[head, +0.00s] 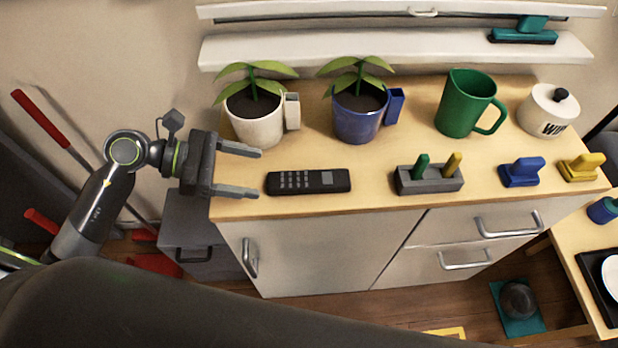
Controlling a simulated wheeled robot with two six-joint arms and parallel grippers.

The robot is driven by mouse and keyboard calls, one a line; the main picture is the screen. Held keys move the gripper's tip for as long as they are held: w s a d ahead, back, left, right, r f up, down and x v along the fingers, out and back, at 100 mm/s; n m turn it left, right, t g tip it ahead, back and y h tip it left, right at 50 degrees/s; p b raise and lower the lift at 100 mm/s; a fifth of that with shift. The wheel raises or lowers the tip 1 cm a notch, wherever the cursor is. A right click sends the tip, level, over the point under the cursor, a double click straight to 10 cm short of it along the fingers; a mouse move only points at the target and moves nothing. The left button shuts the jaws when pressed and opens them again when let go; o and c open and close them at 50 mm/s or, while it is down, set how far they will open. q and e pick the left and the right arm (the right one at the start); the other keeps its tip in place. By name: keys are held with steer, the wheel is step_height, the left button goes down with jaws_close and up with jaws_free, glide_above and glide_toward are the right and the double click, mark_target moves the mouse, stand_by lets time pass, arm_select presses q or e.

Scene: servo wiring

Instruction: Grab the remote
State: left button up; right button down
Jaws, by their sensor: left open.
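The remote (308,181) is a black handset with rows of small light keys. It lies flat on the wooden cabinet top (380,195), close to the front edge, with its long side roughly along that edge. My left gripper (250,172) comes in from the left and is open, its two fingers pointing right toward the remote's left end. Nothing is between the fingers, and a small gap seems to separate them from the remote. My right gripper is not in view.
A white plant pot (257,127) stands just behind my left gripper, with a blue plant pot (358,123) beside it. Right of the remote are a grey holder (430,181), a green pitcher (466,105), a blue stamp-like block (522,172), a yellow one (580,168) and a white lidded jar (548,112).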

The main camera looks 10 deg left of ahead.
mark_target(305, 179)
arm_select(q)
steer(key=shift+p+x, duration=0.3)
steer(key=shift+x, duration=2.2)
steer(key=shift+w+d+f, duration=0.15)
steer(key=shift+w+d, duration=0.1)
steer(key=shift+d, duration=0.3)
steer(key=p+x, duration=0.1)
steer(key=x, duration=0.2)
steer(key=shift+w, duration=0.1)
steer(key=shift+w+d+f, duration=0.15)
steer(key=shift+d+f, duration=0.1)
steer(key=shift+d, duration=0.2)
steer(key=c, duration=1.1)
